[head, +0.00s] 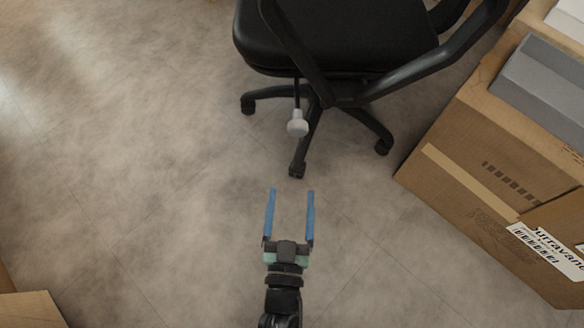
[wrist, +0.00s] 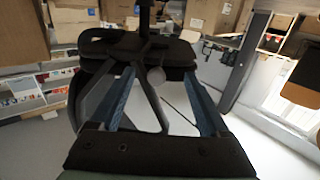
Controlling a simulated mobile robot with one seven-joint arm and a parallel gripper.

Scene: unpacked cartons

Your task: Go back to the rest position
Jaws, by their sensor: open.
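My gripper (head: 290,192) is open in the head view, with its two blue fingers apart and nothing between them. It is over bare floor, in front of the black office chair (head: 340,35). In the wrist view my gripper (wrist: 165,75) also shows open, its blue fingers pointing toward the chair (wrist: 110,48). A small grey-white knob (head: 297,124) on a dark rod hangs at the chair, ahead of the fingertips and apart from them.
A large cardboard carton (head: 480,170) stands at the right, with a grey box (head: 540,82) on top. Another carton edge (head: 30,310) shows at the bottom left. The floor (head: 130,150) at the left is clear. Shelves (wrist: 45,90) and cartons stand behind in the wrist view.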

